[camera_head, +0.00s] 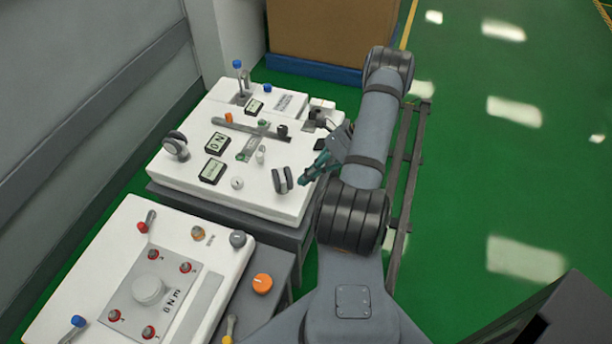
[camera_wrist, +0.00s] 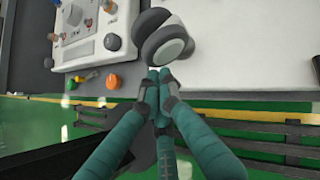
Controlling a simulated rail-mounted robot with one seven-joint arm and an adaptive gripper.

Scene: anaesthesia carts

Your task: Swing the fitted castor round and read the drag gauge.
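A twin-wheel castor (camera_head: 282,180) with grey wheels sits at the front right corner of the far white cart top (camera_head: 236,196). It also shows large in the wrist view (camera_wrist: 163,42). My gripper (camera_head: 308,174) is just to its right, with its teal fingers pointing at it. In the wrist view my fingertips (camera_wrist: 158,74) are drawn together, with nothing between them, right by the wheel's lower edge; I cannot tell if they touch it. Another castor (camera_head: 175,147) stands at the left edge. Dark-framed displays (camera_head: 216,143) and (camera_head: 213,171) lie between; I cannot tell which is the drag gauge.
A nearer white panel (camera_head: 210,245) carries red knobs and a round grey knob (camera_head: 148,289). An orange knob (camera_head: 262,283) sits beside it. Blue-topped, orange and black fittings stand at the far cart's back. A cardboard box (camera_head: 335,35) is behind. Green floor lies open at right.

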